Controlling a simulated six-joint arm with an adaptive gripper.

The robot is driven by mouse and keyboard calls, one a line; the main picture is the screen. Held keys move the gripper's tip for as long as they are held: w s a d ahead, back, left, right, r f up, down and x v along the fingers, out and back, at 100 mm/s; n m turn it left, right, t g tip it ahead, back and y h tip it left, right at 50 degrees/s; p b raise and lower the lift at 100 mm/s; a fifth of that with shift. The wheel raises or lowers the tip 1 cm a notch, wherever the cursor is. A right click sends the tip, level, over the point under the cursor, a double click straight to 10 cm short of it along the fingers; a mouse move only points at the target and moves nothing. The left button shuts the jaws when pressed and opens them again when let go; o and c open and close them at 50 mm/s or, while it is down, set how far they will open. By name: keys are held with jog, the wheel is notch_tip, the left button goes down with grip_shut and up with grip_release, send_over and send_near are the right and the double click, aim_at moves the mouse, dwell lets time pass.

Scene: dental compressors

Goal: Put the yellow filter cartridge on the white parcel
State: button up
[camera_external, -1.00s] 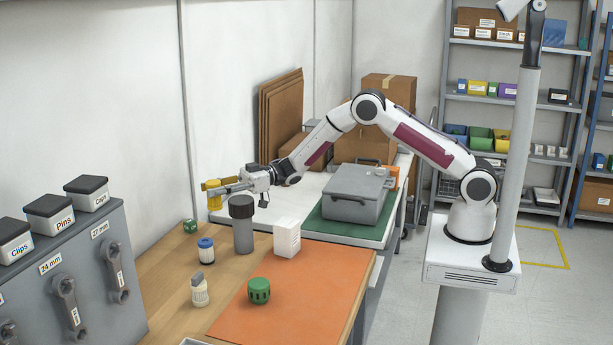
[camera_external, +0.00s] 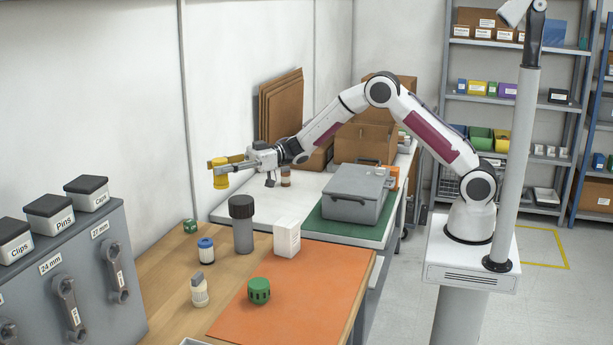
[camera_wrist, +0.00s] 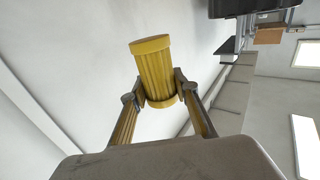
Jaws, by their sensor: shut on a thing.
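The ribbed yellow filter cartridge (camera_external: 220,174) is held up at the end of my gripper (camera_external: 225,166), over the far left part of the bench. The wrist view shows the cartridge (camera_wrist: 153,66) between both fingers of my gripper (camera_wrist: 160,92), which are shut on it near one end. The white parcel (camera_external: 287,240) is a small upright white box on the bench. It stands in front of and to the right of the cartridge in the outside view, well apart from it. The parcel is not recognisable in the wrist view.
A dark-capped grey cylinder (camera_external: 243,225) stands left of the parcel. A blue-capped jar (camera_external: 206,250), a pale bottle (camera_external: 199,290) and a green knob (camera_external: 259,291) stand nearer. A grey case (camera_external: 357,193) sits on a green mat. The orange mat (camera_external: 300,300) has free room.

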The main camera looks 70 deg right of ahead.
jog(key=s+r+n+g+y, duration=0.15)
jog(key=s+r, duration=0.35)
jog(key=s, duration=0.6)
jog(key=n+g+y, duration=0.1)
jog(key=n+g, duration=0.1)
jog(key=g, duration=0.1)
send_over(287, 222)
jog(key=f, duration=0.2)
jog(key=shift+d+r, duration=0.1)
jog(key=shift+r, duration=0.15)
jog(key=shift+f, duration=0.1)
notch_tip(287, 222, down, 6)
jog(key=shift+f, duration=0.1)
jog(key=shift+f, duration=1.8)
jog(key=shift+f, duration=0.2)
